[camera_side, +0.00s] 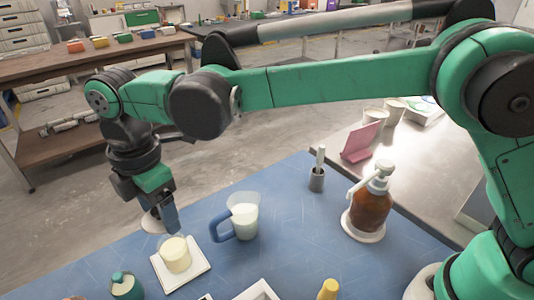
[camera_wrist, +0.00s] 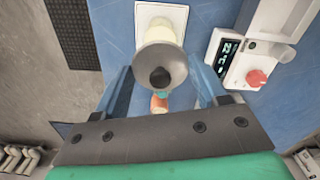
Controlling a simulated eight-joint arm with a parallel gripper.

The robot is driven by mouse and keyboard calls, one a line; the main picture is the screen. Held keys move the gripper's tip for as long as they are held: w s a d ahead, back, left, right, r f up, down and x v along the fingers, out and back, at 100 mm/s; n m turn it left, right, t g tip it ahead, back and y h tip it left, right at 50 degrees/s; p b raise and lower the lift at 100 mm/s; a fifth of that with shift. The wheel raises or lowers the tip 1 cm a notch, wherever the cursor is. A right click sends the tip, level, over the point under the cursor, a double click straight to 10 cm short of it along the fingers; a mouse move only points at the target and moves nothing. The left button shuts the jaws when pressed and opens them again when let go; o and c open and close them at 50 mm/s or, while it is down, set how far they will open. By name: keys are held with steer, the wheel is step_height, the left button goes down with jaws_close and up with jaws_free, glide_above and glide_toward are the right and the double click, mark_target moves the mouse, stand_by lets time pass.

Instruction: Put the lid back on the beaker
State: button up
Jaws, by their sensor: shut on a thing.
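My gripper (camera_side: 170,222) points down with blue fingers over the table, just above and behind the beaker. In the wrist view my gripper (camera_wrist: 163,92) is shut on a round grey lid (camera_wrist: 176,58) with a dark centre. A pale disc, seemingly this lid (camera_side: 150,222), shows beside the fingers in the side view. The beaker (camera_side: 175,258) is clear with cream-coloured contents and stands upright on a white square plate (camera_side: 198,277). In the wrist view the lid overlaps part of the beaker (camera_wrist: 160,30); I cannot tell the gap between them.
A clear jug (camera_side: 243,218) with a blue handle and white liquid stands right of the beaker. A teal-topped jar (camera_side: 126,286) is at the front left, and a brown pump bottle (camera_side: 371,205) farther right. A device (camera_wrist: 250,50) with display and red knob is near the plate.

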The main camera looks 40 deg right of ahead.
steer(key=shift+f, duration=2.45)
steer(key=shift+f, duration=0.2)
steer(key=o, duration=1.3)
steer(key=shift+r, duration=0.15)
steer(key=shift+r, duration=3.4)
jaws_close()
